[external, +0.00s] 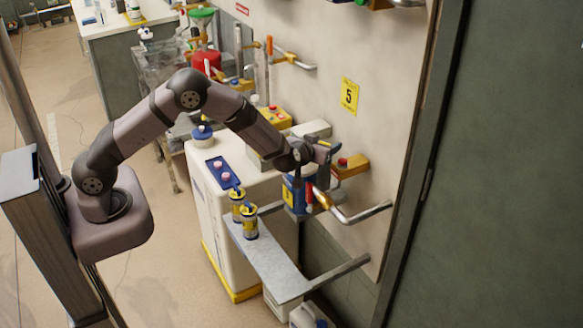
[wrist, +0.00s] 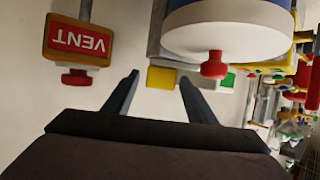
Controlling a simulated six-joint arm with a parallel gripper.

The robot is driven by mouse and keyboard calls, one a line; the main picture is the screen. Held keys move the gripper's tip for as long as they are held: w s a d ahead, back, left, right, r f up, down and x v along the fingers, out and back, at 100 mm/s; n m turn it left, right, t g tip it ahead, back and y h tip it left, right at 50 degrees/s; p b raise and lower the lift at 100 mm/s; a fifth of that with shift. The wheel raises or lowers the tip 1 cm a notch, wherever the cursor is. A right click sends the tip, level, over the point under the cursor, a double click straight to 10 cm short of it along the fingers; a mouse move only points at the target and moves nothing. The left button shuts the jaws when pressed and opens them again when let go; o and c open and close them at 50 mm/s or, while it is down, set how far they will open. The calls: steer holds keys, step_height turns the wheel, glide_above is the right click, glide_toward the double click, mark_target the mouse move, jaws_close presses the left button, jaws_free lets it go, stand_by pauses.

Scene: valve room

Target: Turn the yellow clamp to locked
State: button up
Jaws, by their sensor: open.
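A small yellow block (wrist: 162,78), which looks like the yellow clamp's handle, shows in the wrist view just beyond and between my fingertips. A green patch (wrist: 228,80) lies to its right. My gripper (wrist: 158,82) is open, with its two dark fingers apart and nothing held between them. I cannot tell whether the fingers reach the block's depth. In the external view my gripper (external: 324,152) is close to the wall panel, above the blue unit (external: 297,193). The clamp cannot be made out clearly there, and its lock position is not readable.
A yellow VENT box (wrist: 78,40) with a red knob is left of my fingers. A white and blue cylinder (wrist: 228,28) with a red knob (wrist: 214,65) hangs close at the right. A grey shelf (external: 268,262) with canisters (external: 249,222) stands below my arm.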

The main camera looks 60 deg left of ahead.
steer(key=shift+s, duration=0.1)
steer(key=shift+b+v, duration=0.9)
steer(key=shift+v, duration=2.75)
steer(key=shift+r, duration=0.1)
steer(key=shift+c, duration=0.4)
